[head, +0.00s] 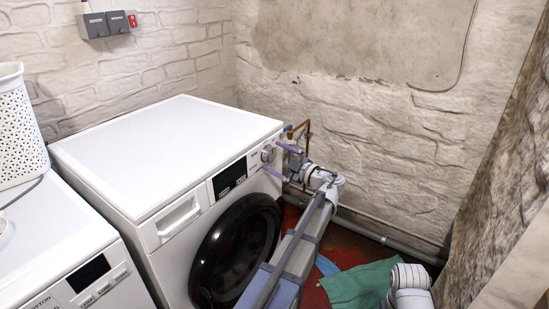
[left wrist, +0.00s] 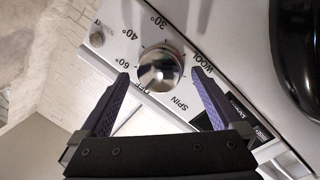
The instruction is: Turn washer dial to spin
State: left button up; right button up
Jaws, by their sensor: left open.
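The washer (head: 165,150) is white with a dark round door, and its silver dial (head: 267,153) is at the right end of the front panel. In the left wrist view the round metal dial (left wrist: 160,68) is ringed by the labels 30°, 40°, 60°, OFF, SPIN and WOOL. A faint line on its face seems to point toward OFF, but reflections make this unsure. My left gripper (head: 269,156) is open at the dial. In the left wrist view its two purple fingers (left wrist: 160,76) lie on either side of the dial, with visible gaps. My right gripper is out of view.
A second white machine (head: 75,272) stands at the left, with a white dotted basket (head: 20,130) on top. Pipes (head: 304,135) run along the wall by the washer's right side. A green cloth (head: 358,284) lies on the red floor.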

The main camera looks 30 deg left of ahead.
pick_arm(q)
jog(key=shift+a, duration=0.45)
jog(key=c, duration=1.4)
